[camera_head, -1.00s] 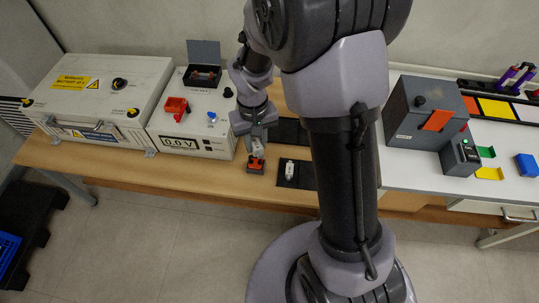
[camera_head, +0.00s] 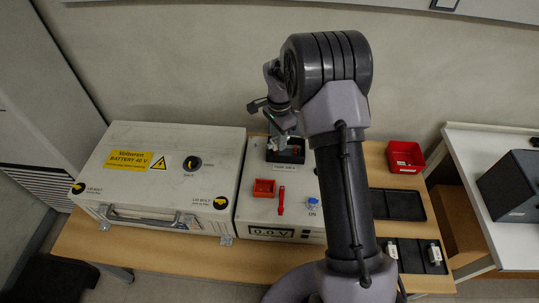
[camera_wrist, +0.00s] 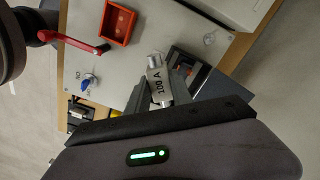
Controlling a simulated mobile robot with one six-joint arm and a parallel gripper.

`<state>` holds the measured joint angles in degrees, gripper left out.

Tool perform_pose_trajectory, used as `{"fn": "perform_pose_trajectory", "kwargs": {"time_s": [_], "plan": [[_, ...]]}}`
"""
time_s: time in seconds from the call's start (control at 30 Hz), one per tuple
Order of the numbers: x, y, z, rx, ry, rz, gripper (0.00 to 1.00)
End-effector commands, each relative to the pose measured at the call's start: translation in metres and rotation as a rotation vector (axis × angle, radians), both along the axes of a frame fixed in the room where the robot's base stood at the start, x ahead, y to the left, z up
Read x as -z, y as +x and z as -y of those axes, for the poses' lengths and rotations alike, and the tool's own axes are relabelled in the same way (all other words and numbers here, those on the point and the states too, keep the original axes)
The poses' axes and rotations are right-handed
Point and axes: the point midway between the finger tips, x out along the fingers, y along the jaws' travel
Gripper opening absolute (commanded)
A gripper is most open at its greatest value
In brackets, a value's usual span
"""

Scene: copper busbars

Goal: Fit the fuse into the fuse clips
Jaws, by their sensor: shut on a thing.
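The fuse is a light grey cylinder marked 100 A; it shows in the wrist view (camera_wrist: 158,84). My gripper (camera_wrist: 160,92) is shut on it, with the fuse's end sticking out past the fingers. In the head view my gripper (camera_head: 281,142) is over the black fuse box (camera_head: 288,157) at the back of the white box. In the wrist view a dark holder with copper-red metal (camera_wrist: 188,72), apparently the fuse clips, lies just right of the fuse. I cannot tell whether the fuse touches the clips; my wrist hides much of the box in the head view.
The white box (camera_head: 247,213) carries a red square cup (camera_head: 264,188), a red lever (camera_head: 281,203) and a blue knob (camera_head: 312,204). A white battery case (camera_head: 150,165) stands left. A red bin (camera_head: 405,157) and black trays (camera_head: 397,205) lie right of my arm.

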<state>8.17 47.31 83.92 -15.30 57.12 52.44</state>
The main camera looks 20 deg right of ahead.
Motion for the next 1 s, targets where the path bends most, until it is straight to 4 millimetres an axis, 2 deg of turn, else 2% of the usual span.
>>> {"fn": "perform_pose_trajectory", "kwargs": {"time_s": [0.03,0.13,0.2,0.3,0.47,0.8,1.0], "plan": [[0.005,0.012,0.011,0.134,-0.001,-0.001,0.00],[0.015,0.030,0.030,0.399,-0.002,0.001,0.00],[0.019,0.038,0.039,0.527,-0.001,0.002,0.00],[0.023,0.043,0.046,0.626,-0.002,0.002,0.00],[0.032,0.044,0.047,0.649,-0.002,0.003,0.00],[0.075,0.044,0.047,0.645,-0.003,0.004,0.00],[0.071,0.044,0.046,0.645,-0.003,0.004,0.00]]}}
